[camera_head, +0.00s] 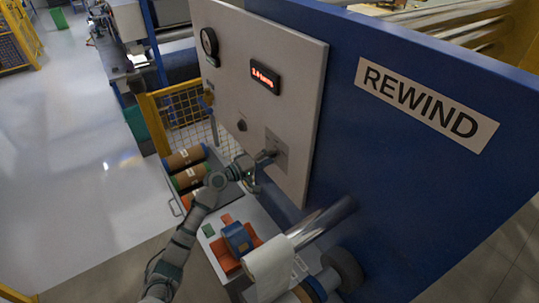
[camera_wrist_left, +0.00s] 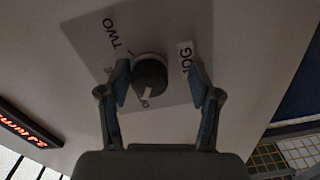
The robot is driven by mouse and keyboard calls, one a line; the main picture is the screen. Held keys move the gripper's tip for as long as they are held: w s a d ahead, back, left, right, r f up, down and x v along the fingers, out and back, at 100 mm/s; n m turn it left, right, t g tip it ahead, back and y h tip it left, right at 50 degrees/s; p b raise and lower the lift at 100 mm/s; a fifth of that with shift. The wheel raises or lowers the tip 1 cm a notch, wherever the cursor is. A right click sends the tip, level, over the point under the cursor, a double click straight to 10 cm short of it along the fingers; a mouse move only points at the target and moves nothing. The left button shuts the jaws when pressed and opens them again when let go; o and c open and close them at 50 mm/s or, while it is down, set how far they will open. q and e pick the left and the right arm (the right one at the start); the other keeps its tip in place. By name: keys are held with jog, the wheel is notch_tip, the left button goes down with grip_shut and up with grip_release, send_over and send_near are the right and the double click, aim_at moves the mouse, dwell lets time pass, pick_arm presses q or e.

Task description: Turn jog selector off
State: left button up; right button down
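The jog selector (camera_wrist_left: 150,75) is a dark round knob on a grey plate (camera_wrist_left: 105,35), with a white pointer mark toward the bottom of the left wrist view. A "JOG" label is right of it and "TWO" is at upper left; other lettering is partly hidden. In the head view the plate (camera_head: 281,146) is low on the light control panel (camera_head: 235,50). My left gripper (camera_wrist_left: 160,88) is open, its fingers on either side of the knob, which is nearer the left finger. Contact cannot be told. The left gripper also shows at the plate in the head view (camera_head: 264,158). My right gripper is not in view.
A red display (camera_head: 265,77), a gauge (camera_head: 209,43) and a small dark knob (camera_head: 241,125) are on the same panel. The blue "REWIND" housing (camera_head: 410,150) stands at right. Film rolls (camera_head: 187,177) and a white roll (camera_head: 270,268) lie below. Open floor is at left.

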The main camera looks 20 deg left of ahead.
pick_arm(q)
jog(key=v, duration=1.2)
jog(key=shift+s+a+r, duration=0.1)
jog(key=shift+a, duration=0.05)
